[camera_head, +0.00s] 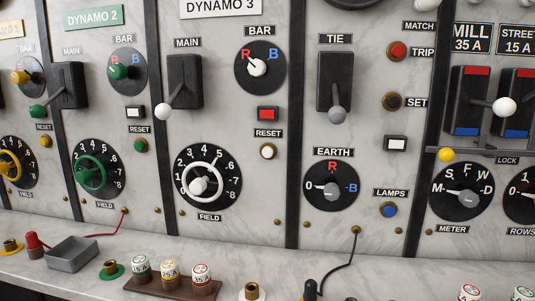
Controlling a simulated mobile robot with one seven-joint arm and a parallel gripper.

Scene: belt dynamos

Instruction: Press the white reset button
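The white reset button (267,151) is a small round button in a dark ring on the Dynamo 3 panel. It sits just under the RESET label (268,133), below a lit-looking red square lamp (267,114) and to the upper right of the white field dial (208,177). Nothing covers it. Whether it is pressed in cannot be told. A green reset button (140,146) is on the Dynamo 2 panel and a yellow one (45,141) on the panel at the far left. My gripper is not in view.
The white-handled main switch (184,82) juts out left of the button. The tie switch (334,82) and earth dial (331,186) are to the right. The ledge below holds a grey tray (72,254), a fuse block (172,286) and a black plug (310,290) on a cable.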

